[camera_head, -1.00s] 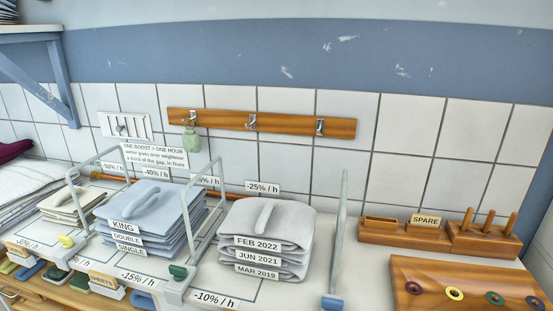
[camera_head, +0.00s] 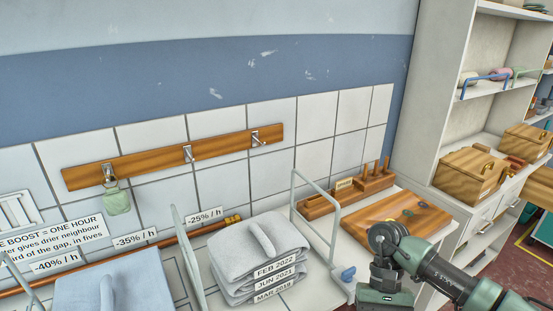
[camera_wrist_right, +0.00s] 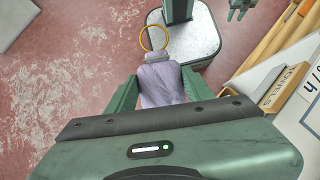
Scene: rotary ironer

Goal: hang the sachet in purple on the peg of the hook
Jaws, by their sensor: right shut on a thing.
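A wooden rail (camera_head: 160,158) on the tiled wall bears three metal hooks. A green sachet (camera_head: 117,202) hangs on the left hook (camera_head: 108,174). The middle hook (camera_head: 188,153) and right hook (camera_head: 255,138) are bare. My right gripper (camera_wrist_right: 162,88) is shut on the purple sachet (camera_wrist_right: 162,84), whose yellow ring (camera_wrist_right: 154,38) stands clear beyond the fingers. In the head view my right arm is low at the right, well below the rail; its fingers and the sachet are out of frame. My left gripper (camera_wrist_right: 240,8) shows small at the wrist view's top edge, its fingers apart.
Folded grey cloths (camera_head: 255,265) and blue cloths (camera_head: 105,295) lie on the counter below the rail. A wire divider (camera_head: 318,210) stands upright beside the grey stack. White shelves (camera_head: 440,110) stand at the right.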

